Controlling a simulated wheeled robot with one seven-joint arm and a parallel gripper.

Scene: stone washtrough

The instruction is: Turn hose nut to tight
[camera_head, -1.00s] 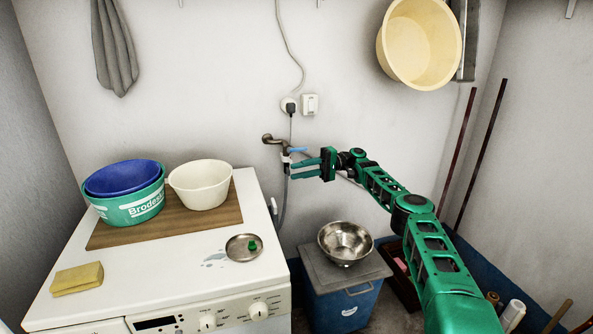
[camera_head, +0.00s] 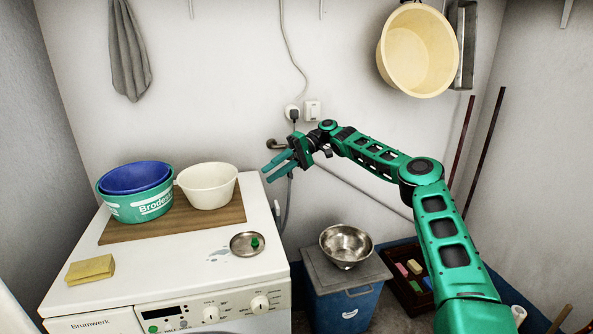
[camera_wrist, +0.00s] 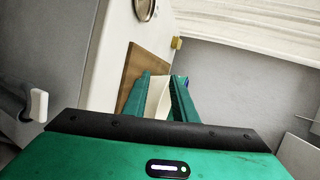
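In the head view the wall tap (camera_head: 276,144) shows only in part behind my gripper (camera_head: 267,175). The hose nut cannot be made out; my gripper and wrist cover the area below the tap. A grey hose (camera_head: 287,205) comes out below the gripper and runs down beside the washing machine (camera_head: 170,270). My gripper is open, its two fingers pointing left toward the machine top. In the wrist view a gap shows between the fingers (camera_wrist: 166,82), with only the distant cream bowl (camera_wrist: 157,98) seen through it.
The cream bowl (camera_head: 208,186) and a green tub (camera_head: 135,207) with a blue one stand on a wooden board (camera_head: 130,232). A metal dish (camera_head: 248,252) and a sponge (camera_head: 90,269) lie nearer. A steel bowl (camera_head: 346,245) sits on a lidded blue bin (camera_head: 345,308).

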